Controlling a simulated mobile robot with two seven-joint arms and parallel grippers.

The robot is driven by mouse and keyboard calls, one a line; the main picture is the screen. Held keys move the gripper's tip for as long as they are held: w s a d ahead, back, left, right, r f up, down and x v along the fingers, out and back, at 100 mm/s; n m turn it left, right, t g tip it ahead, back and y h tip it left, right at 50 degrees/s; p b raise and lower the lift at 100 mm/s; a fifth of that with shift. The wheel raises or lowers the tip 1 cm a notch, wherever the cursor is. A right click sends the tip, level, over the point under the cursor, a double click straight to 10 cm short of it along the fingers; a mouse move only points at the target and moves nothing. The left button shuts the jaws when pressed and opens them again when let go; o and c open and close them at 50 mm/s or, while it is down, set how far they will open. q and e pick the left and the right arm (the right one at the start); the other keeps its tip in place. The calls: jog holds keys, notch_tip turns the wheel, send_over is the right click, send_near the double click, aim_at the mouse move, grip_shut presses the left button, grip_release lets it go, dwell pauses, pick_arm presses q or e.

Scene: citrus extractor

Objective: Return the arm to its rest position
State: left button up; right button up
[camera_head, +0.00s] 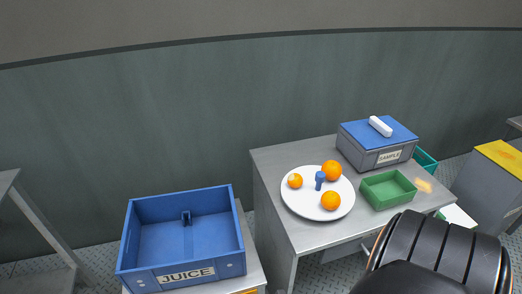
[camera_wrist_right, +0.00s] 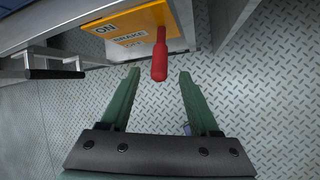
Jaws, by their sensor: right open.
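My right arm (camera_head: 430,252) shows in the head view as a dark, ribbed link at the lower right, in front of the table's right side. Its gripper is hidden there. In the right wrist view my right gripper (camera_wrist_right: 158,71) has its two green fingers spread wide, with nothing held between them. Beyond the fingertips is a red handle (camera_wrist_right: 160,55) on a yellow panel (camera_wrist_right: 132,27) marked ON and BRAKE. The handle's lower end lies between the fingertips in the picture; I cannot tell the depth gap. My left gripper is out of view.
The grey table (camera_head: 274,178) holds a white plate (camera_head: 311,211) with several oranges and a blue peg (camera_head: 319,181), a green tray (camera_head: 386,203) and a SAMPLE box (camera_head: 362,156). A blue JUICE crate (camera_head: 133,246) stands left. Patterned metal floor (camera_wrist_right: 260,100) is open around the gripper.

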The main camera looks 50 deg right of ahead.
jog(key=a+r+m+y, duration=0.3)
jog(key=a+r+m, duration=0.5)
jog(key=a+m, duration=0.4)
notch_tip(320, 180, up, 10)
jog(key=m+t, duration=0.3)
jog(key=m, duration=0.9)
jog(key=shift+w+f, duration=0.25)
jog(key=shift+w, duration=0.2)
